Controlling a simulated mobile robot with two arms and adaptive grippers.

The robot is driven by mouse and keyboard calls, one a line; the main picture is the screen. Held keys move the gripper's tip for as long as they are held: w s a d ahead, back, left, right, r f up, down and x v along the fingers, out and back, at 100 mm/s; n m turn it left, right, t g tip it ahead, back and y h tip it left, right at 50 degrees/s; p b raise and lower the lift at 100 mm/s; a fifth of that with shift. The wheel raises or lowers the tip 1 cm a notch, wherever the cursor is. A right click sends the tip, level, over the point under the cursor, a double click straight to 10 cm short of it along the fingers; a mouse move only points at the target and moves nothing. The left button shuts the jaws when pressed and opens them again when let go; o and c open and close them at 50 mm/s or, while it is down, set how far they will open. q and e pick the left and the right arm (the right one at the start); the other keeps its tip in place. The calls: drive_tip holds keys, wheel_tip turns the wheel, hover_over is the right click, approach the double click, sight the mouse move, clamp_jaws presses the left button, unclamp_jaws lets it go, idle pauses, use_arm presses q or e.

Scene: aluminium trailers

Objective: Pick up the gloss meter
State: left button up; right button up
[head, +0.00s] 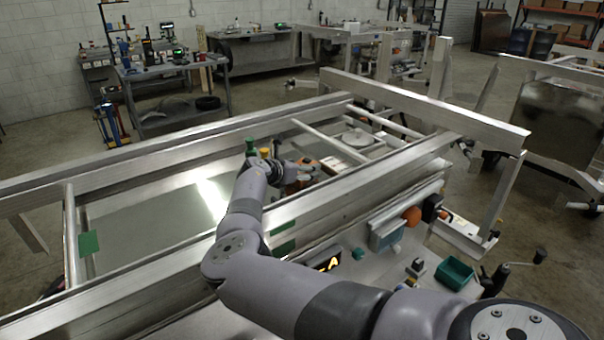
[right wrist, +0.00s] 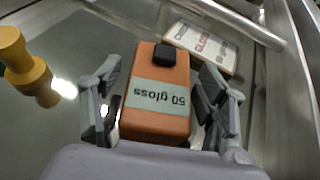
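The gloss meter is an orange box (right wrist: 157,95) with a black knob on top and a pale label reading "50 gloss", upside down in the right wrist view. In the head view a bit of orange (head: 309,162) shows beside my right gripper (head: 290,170), mostly hidden by it. In the right wrist view my right gripper (right wrist: 160,105) has one finger on each side of the box. The fingers look spread, with narrow gaps to its sides. My left gripper is in neither view.
Aluminium trailer rails (head: 330,197) and crossbars surround the sheet. A green bin (head: 455,273) is at right.

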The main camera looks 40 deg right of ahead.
drive_tip(key=shift+d, duration=0.1)
drive_tip(key=shift+c, duration=0.6)
drive_tip(key=shift+d+f, duration=0.15)
drive_tip(key=shift+c, duration=1.4)
drive_tip(key=c, duration=0.9)
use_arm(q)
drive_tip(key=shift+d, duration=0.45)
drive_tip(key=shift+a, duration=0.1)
